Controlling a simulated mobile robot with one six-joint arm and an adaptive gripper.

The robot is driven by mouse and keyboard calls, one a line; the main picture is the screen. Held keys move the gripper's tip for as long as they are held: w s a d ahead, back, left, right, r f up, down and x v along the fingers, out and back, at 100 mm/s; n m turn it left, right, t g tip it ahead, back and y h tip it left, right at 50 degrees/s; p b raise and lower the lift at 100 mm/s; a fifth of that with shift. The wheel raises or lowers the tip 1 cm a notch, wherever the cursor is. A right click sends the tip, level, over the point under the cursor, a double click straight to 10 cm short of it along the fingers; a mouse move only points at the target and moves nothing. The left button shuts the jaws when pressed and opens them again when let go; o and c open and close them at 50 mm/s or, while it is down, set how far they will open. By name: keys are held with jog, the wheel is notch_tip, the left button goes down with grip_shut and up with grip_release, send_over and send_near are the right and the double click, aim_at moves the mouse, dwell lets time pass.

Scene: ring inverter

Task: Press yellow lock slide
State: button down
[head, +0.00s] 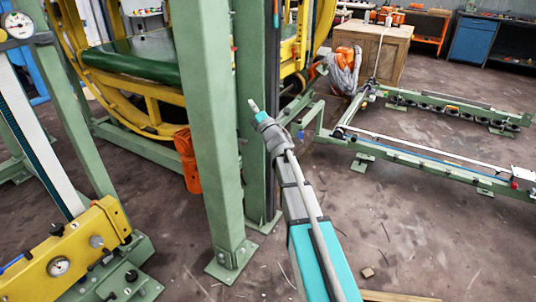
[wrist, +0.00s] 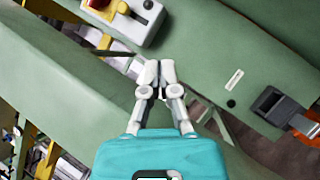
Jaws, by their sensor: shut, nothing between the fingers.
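My gripper (head: 254,106) is at the end of my raised arm, in front of the green uprights in the head view. In the wrist view my gripper (wrist: 160,70) is shut and empty, its fingertips together over a green beam (wrist: 205,60). A pale control box (wrist: 130,18) with a red button on a yellow base and a black knob sits on the beam, up and left of the fingertips. A dark grey latch-like fitting (wrist: 272,103) with an orange part beside it is at the right.
A green post (head: 205,120) stands just left of my gripper. The large yellow ring frame (head: 130,98) is behind it. A yellow gauge box (head: 65,255) is at lower left. Low green rails (head: 425,160) lie to the right. Open floor (head: 420,235) shows at lower right.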

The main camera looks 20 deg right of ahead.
jog(key=s+d+f+m+g+h+b, duration=0.2)
jog(key=f+m+g+h+b, duration=0.1)
jog(key=f+m+h, duration=0.2)
jog(key=s+d+f+m+g+h+b, duration=0.2)
jog(key=s+f+m+g+h+b, duration=0.1)
jog(key=f+m, duration=0.6)
jog(key=shift+d+f+m+h, duration=0.15)
jog(key=shift+f+m+h, duration=0.15)
jog(key=shift+f+h, duration=1.05)
jog(key=shift+s+f+y, duration=0.1)
jog(key=shift+f+y, duration=0.35)
jog(key=s+a+f+m+g, duration=0.3)
jog(key=s+f+m+g, duration=0.55)
jog(key=s+f, duration=0.55)
jog(key=s+a+m+g+y+p, duration=0.15)
jog(key=s+g, duration=0.25)
jog(key=s, duration=0.5)
jog(key=s+a+m+g+y+b, duration=0.1)
jog(key=s+a+m+g, duration=0.2)
jog(key=s, duration=0.5)
notch_tip(320, 180, up, 36)
jog(key=n+p, duration=0.1)
jog(key=p, duration=3.6)
jog(key=shift+a, duration=0.2)
